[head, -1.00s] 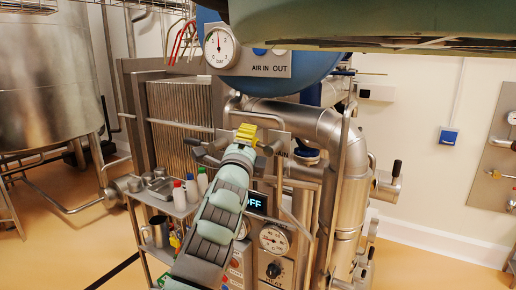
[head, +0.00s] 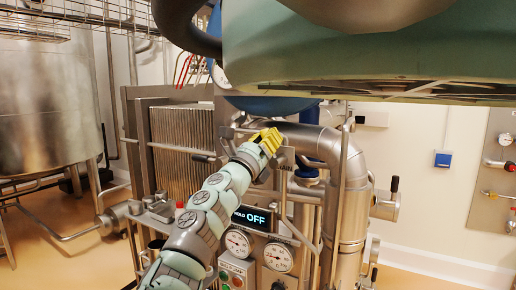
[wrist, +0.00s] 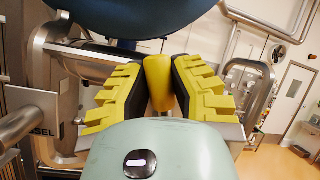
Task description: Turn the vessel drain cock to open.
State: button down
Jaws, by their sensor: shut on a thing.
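My gripper (wrist: 159,85) has its two yellow ribbed pads closed on a yellow handle grip (wrist: 159,80), which I take to be the drain cock's lever. In the wrist view the grip stands upright between the pads. In the head view my gripper (head: 268,141) is in front of the pipework under the blue vessel (head: 270,103). The pads and wrist hide the handle there. The cock's body is also hidden, so I cannot tell its turn position from it. A plate at the left of the wrist view bears partly hidden lettering ending in "SEL" (wrist: 38,131).
A thick steel pipe (head: 352,190) bends down right of my gripper. A panel with gauges (head: 279,257) and an "OFF" display (head: 254,217) is below. A plate stack (head: 182,135) stands at the left. Open floor lies in front of the right wall.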

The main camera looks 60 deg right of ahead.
aim_at(279, 160)
jog(key=s+m+g, duration=0.1)
jog(key=m, duration=0.1)
jog(key=s+m+g+b, duration=0.1)
jog(key=m, duration=0.2)
jog(key=s+m+g+y, duration=0.1)
jog(key=m+g, duration=0.1)
jog(key=shift+d+r+m+b, duration=0.15)
jog(key=shift+r+m+b, duration=0.1)
jog(key=shift+m+b, duration=0.15)
jog(key=shift+s+m+g, duration=0.3)
jog(key=shift+m+g, duration=0.1)
jog(key=shift+g, duration=0.1)
jog(key=shift+s+r, duration=0.1)
jog(key=shift+s, duration=0.1)
jog(key=c, duration=0.8)
grip_release()
jog(key=shift+w, duration=0.2)
jog(key=shift+w, duration=0.1)
jog(key=v, duration=1.2)
